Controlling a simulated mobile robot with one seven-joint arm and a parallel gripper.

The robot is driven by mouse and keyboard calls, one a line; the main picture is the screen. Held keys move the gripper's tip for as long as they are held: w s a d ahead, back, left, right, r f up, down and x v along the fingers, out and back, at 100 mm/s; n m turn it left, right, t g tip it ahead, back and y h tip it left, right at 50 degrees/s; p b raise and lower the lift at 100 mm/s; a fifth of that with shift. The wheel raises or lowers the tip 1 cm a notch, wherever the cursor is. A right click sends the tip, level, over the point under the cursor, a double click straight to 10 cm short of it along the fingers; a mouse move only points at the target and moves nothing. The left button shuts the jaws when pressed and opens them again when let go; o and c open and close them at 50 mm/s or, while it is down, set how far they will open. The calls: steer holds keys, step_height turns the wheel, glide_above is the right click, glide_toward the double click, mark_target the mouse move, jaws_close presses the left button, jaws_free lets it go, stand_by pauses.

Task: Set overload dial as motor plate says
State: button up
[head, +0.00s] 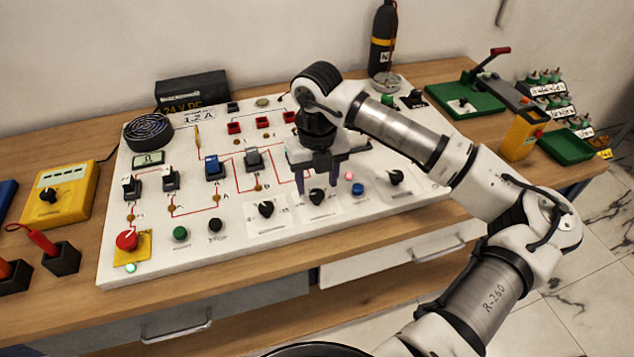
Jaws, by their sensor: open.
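A white sloped panel (150,258) lies on the wooden bench. Three black knobs stand along its lower right part: a left dial (266,209), a middle dial (317,196) and a right dial (397,177). Their markings are too small to read, so I cannot tell which is the overload dial. My gripper (318,190) points down at the middle dial, with its fingers apart on either side of the knob; contact cannot be told. A plate on the panel's upper part (197,116) reads "12A"; whether it is the motor plate is unclear.
A red stop button (127,240), black switches (171,180) and a blue switch (215,167) stand on the panel. A yellow box (60,196) is left of it. A green tray (465,97) and a dark bottle (383,45) stand behind and right.

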mark_target(317, 193)
steer(key=shift+f, duration=1.55)
steer(key=c, duration=1)
